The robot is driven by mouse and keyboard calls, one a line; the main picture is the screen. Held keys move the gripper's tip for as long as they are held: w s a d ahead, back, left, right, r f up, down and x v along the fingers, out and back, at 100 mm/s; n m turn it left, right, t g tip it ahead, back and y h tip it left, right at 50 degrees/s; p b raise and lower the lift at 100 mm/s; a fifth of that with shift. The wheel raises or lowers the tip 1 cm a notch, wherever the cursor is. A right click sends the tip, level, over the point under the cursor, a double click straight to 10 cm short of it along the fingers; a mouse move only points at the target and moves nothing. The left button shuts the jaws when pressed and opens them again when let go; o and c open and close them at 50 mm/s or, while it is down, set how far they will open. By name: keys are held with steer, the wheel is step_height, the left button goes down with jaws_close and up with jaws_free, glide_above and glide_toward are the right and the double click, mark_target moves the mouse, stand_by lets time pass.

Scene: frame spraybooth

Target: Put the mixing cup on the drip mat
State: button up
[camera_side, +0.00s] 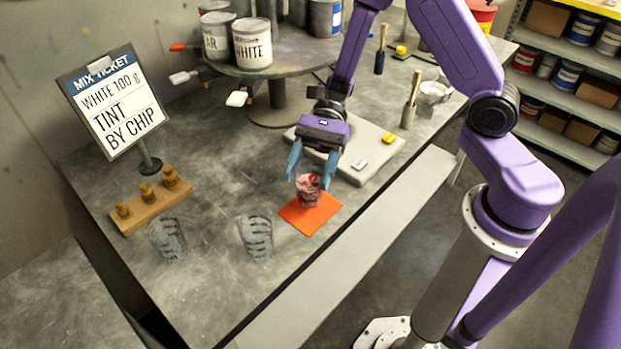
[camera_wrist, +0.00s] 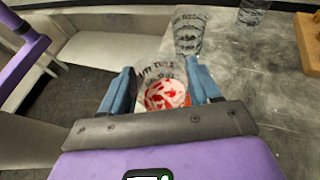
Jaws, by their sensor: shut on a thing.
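The mixing cup (camera_side: 309,192) is a small clear cup with dark print and red and white paint inside. My gripper (camera_side: 310,176) points down and its blue fingers are shut on the cup, one on each side. The cup appears upright over the orange drip mat (camera_side: 322,218), within its outline in the side view; I cannot tell whether its base touches the mat. In the wrist view the cup (camera_wrist: 158,75) sits between the fingertips of my gripper (camera_wrist: 163,88).
Two clear printed cups (camera_side: 257,238) (camera_side: 167,240) stand left of the mat. A wooden block with brass weights (camera_side: 150,200) and a mix ticket sign (camera_side: 113,102) are further left. A pale grey scale (camera_side: 345,140) lies behind the gripper. The bench's front edge (camera_side: 290,277) is close.

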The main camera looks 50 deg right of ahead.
steer(key=shift+f, duration=1.3)
steer(key=o, duration=1.1)
steer(key=shift+f, duration=0.1)
